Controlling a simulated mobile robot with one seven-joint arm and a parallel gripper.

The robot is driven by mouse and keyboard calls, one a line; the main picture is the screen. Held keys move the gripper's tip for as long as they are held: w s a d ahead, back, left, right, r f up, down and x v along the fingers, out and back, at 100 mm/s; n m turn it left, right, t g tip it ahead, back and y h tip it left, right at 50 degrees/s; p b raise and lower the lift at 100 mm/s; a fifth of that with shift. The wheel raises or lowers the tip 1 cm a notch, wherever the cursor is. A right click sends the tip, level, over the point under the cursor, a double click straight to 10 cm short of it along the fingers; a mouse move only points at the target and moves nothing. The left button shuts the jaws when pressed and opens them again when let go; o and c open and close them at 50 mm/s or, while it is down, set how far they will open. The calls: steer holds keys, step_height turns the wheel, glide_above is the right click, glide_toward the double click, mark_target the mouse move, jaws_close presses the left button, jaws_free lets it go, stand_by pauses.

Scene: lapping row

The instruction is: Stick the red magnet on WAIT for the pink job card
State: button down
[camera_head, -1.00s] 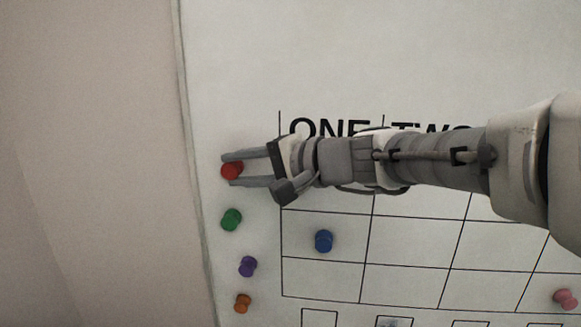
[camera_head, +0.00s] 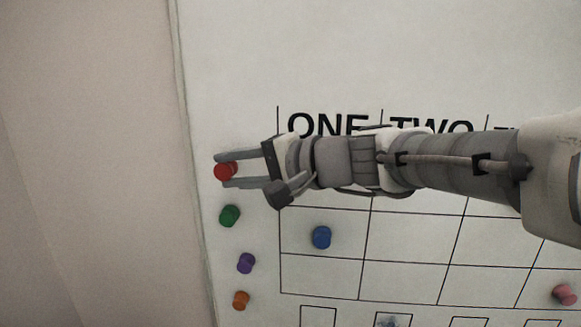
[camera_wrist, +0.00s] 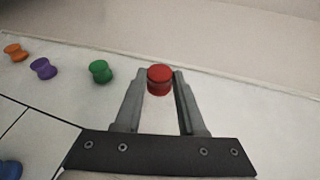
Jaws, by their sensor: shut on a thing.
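The red magnet (camera_head: 225,171) is at the top of the left column of magnets, by the board's left edge. My gripper (camera_head: 219,171) is shut on it, with one finger on each side. In the wrist view the red magnet (camera_wrist: 160,79) sits between the two fingertips (camera_wrist: 160,82). I cannot tell whether it still touches the board. The board (camera_head: 330,60) has a grid with headings ONE and TWO readable and a third partly hidden by my arm. No WAIT label shows. The pink job card cannot be made out; card outlines show at the bottom edge.
Below the red magnet are a green magnet (camera_head: 229,216), a purple magnet (camera_head: 246,263) and an orange magnet (camera_head: 241,300). A blue magnet (camera_head: 321,237) is in the grid's left column. A pink magnet (camera_head: 564,295) is at lower right. The upper board is bare.

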steer(key=shift+s+a+b, duration=0.2)
steer(key=shift+s+b, duration=0.7)
steer(key=shift+s, duration=2)
